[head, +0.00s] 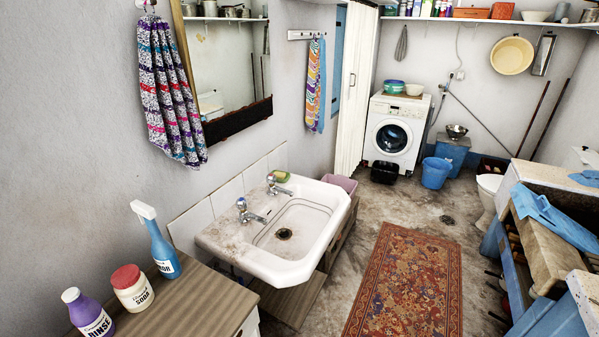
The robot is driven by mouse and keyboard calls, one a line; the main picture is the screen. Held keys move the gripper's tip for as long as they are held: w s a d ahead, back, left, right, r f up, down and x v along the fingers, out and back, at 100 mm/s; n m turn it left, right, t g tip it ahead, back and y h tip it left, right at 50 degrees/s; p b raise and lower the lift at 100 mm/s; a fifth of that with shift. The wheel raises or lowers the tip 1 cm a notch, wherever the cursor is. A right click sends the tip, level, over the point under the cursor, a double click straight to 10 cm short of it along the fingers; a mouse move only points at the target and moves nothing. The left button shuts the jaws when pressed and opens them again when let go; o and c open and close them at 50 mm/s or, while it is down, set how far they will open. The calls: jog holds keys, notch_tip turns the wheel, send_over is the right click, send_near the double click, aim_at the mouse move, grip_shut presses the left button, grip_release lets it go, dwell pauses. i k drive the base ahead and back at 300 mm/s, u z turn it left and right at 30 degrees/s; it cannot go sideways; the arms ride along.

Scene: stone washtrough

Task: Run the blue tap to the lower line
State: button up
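A white washbasin (320,197) is fixed to the left wall. Two chrome taps stand along its back edge. The nearer tap (243,205) has a bluish cap; the cap colour of the farther tap (272,183) is too small to tell. No water stream shows from either spout. The bowl looks empty, with a dark drain (284,234) uncovered at its bottom. A thin dark line (263,232) runs along part of the bowl's inside; I cannot tell a separate lower line. My gripper is not in view.
A wooden-topped cabinet (205,308) left of the basin holds a spray bottle (164,252), a soda jar (132,289) and a rinse bottle (88,315). A patterned rug (405,285) covers open floor right of the basin.

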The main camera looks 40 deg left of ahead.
aim_at(241, 203)
jog(key=u, duration=0.5)
jog(key=i, duration=1.25)
jog(key=u, duration=1.9)
jog(key=i, duration=0.95)
jog(key=u, duration=0.75)
